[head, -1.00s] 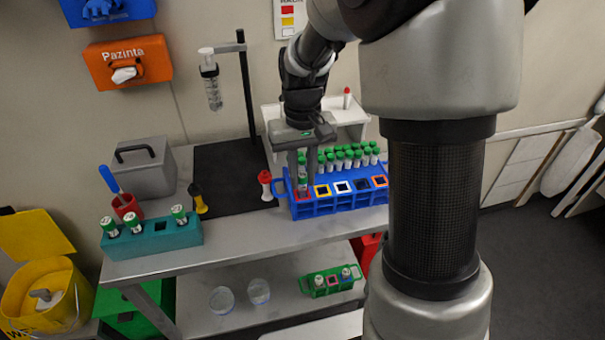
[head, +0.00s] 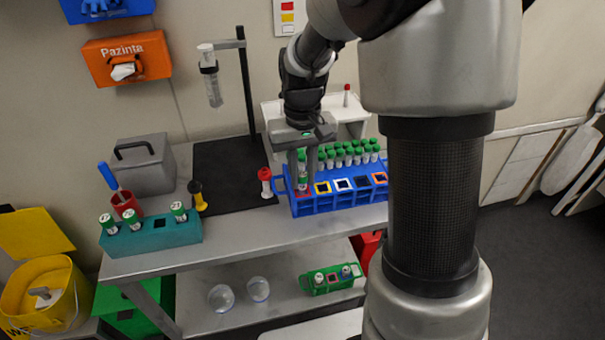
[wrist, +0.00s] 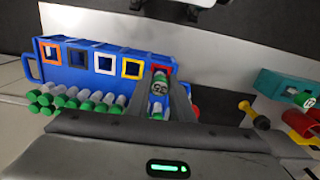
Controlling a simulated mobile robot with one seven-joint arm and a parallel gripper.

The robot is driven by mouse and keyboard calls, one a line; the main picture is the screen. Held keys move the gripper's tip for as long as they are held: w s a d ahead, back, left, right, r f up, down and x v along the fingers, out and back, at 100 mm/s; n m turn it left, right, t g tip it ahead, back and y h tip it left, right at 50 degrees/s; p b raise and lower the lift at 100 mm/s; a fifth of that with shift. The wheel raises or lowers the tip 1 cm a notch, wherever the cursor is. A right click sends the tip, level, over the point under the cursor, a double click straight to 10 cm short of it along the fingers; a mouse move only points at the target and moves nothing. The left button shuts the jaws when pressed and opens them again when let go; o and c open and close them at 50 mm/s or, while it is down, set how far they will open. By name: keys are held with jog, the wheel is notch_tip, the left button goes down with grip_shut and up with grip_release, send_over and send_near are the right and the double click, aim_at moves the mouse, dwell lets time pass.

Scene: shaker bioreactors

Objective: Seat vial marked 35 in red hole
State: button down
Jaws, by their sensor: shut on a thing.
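A vial with a green cap (wrist: 158,90) is between my gripper's fingers (wrist: 162,98). Its cap mark looks like 35 in the wrist view, though small. In the head view my gripper (head: 305,172) stands over the left end of the blue rack (head: 335,206), shut on the vial (head: 303,180). The red-framed hole (head: 303,192) lies right under the vial. The vial's lower end is at this hole, and I cannot tell how deep it sits. The red frame also shows past the fingers in the wrist view (wrist: 161,68).
A red-and-white piece (head: 265,182) stands close left of the rack. A teal rack (head: 152,238) with several vials is at the front left.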

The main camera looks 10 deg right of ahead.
jog(key=shift+f+b, duration=0.3)
jog(key=shift+f, duration=0.25)
jog(key=c, duration=1.5)
grip_release()
jog(key=shift+r, duration=0.15)
notch_tip(320, 180, up, 17)
jog(key=shift+r+p, duration=0.2)
jog(key=shift+p, duration=0.9)
jog(key=s+r+t+p, duration=0.2)
jog(key=s, duration=0.4)
jog(key=s+r+t+p, duration=0.1)
jog(key=s+r+p, duration=0.1)
jog(key=s, duration=0.4)
jog(key=s+r+t+p, duration=0.2)
jog(key=s, duration=0.4)
jog(key=shift+s+r+t, duration=0.1)
jog(key=shift+r+t, duration=0.2)
jog(key=shift+r, duration=0.05)
